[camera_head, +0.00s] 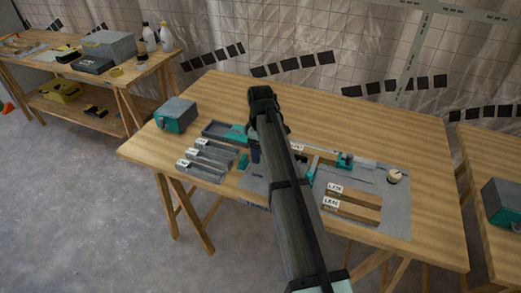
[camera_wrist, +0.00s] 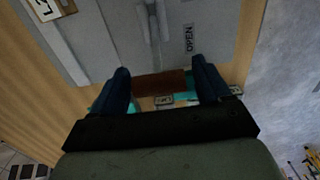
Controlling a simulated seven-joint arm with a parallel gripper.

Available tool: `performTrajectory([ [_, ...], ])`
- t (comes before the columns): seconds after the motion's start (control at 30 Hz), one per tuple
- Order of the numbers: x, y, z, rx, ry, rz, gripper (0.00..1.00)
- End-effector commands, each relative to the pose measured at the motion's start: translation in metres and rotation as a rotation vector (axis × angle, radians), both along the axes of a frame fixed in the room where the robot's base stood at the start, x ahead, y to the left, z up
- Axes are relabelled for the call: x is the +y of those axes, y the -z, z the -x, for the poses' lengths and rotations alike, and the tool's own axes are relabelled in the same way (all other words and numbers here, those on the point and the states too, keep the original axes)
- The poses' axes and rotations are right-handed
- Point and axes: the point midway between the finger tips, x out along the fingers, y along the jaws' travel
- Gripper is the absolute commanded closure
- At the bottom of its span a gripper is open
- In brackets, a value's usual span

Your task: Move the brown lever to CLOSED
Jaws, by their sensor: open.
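The brown lever (camera_wrist: 160,86) shows in the wrist view as a short brown bar between my gripper's two dark blue fingers. The fingers of my gripper (camera_wrist: 161,67) stand apart on either side of it; I cannot tell whether either touches it. An OPEN label (camera_wrist: 190,38) is on the grey panel (camera_wrist: 220,25), above and right of the lever. No CLOSED label can be read. In the head view my arm hides the lever and most of my gripper; a bit of a blue finger (camera_head: 256,154) shows left of the arm.
The wooden table (camera_head: 330,95) carries grey labelled trays (camera_head: 208,155) at left, a grey-teal box (camera_head: 176,114), and at right a teal clamp (camera_head: 345,160), a white round knob (camera_head: 394,176) and labelled wooden strips (camera_head: 350,206). The table's back is clear.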

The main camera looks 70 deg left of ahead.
Motion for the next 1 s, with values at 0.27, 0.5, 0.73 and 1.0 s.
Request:
performTrajectory([
  [0.27, 0.0, 0.0058, 0.0, -0.001, 0.0, -0.001, 0.23],
  [0.5, 0.0, 0.0056, 0.0, -0.001, 0.0, -0.001, 0.33],
  [0.73, 0.0, 0.0056, 0.0, 0.0, 0.0, 0.0, 0.55],
  [1.0, 0.0, 0.0055, 0.0, 0.0, 0.0, 0.0, 0.81],
])
